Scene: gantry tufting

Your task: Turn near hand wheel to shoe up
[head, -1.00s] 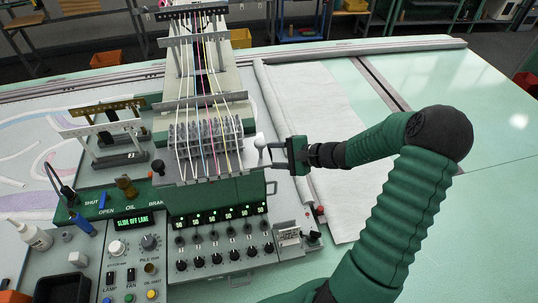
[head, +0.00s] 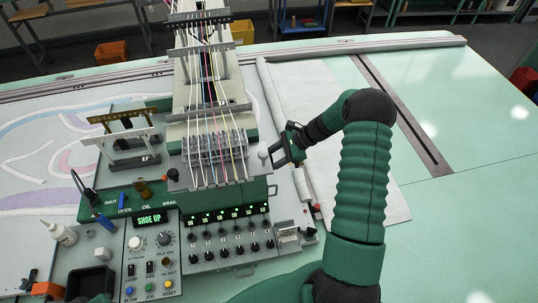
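The near hand wheel shows only as a pale round knob (head: 263,155) at the right side of the green machine head (head: 225,195); the rest of it is hidden or too small to make out. My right gripper (head: 272,154) is right at this knob, coming from the right and tilted. Its fingers are dark and small, so I cannot tell whether they grip the knob. The display (head: 150,219) on the control panel reads "SHOE UP" in green letters. My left gripper is not in view.
The control panel (head: 150,262) with knobs and buttons stands front left. A glue bottle (head: 62,234) and a black tray (head: 90,281) are left of it. Coloured yarns run over the machine head. The pale green table (head: 470,220) is clear on the right.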

